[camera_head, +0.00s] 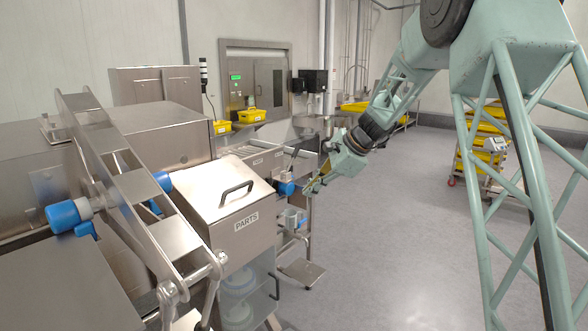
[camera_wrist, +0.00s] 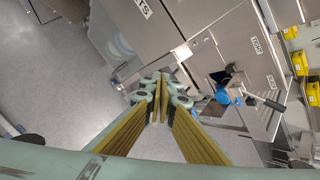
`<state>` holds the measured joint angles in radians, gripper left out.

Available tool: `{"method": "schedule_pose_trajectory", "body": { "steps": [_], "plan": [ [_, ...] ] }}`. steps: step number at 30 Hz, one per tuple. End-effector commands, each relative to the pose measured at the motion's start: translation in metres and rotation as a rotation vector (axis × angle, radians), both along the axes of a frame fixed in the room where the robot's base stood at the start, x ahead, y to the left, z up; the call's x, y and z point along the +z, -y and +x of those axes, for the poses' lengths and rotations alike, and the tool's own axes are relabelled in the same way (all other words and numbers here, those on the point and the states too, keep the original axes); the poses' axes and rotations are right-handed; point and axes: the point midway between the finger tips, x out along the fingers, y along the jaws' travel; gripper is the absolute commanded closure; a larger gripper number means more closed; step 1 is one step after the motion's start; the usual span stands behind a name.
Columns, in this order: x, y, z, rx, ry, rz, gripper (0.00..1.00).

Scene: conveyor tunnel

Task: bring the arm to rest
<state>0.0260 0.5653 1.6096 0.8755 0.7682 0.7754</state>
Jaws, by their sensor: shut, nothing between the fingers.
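My gripper (camera_head: 314,186) is at the end of my green lattice arm, held in the air right of the steel box labelled PARTS (camera_head: 226,215). In the wrist view my gripper (camera_wrist: 160,84) has its yellow-padded fingers together at the tips, with nothing between them.
A steel frame with blue clamps (camera_head: 68,215) stands at the left. The grey floor (camera_head: 390,230) between is clear.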

Motion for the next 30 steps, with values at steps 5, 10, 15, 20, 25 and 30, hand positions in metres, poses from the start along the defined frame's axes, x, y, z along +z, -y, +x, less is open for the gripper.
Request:
{"method": "schedule_pose_trajectory", "body": {
  "steps": [5,10,15,20,25,30],
  "plan": [
    [0.026,0.003,-0.033,0.061,0.031,-0.048,1.00],
    [0.047,0.008,-0.065,0.122,0.060,-0.097,1.00],
    [0.065,0.012,-0.099,0.182,0.086,-0.144,1.00],
    [0.081,0.017,-0.131,0.240,0.110,-0.188,1.00],
    [0.096,0.022,-0.165,0.300,0.136,-0.237,1.00],
    [0.109,0.028,-0.200,0.360,0.159,-0.284,1.00]
  ]
}}
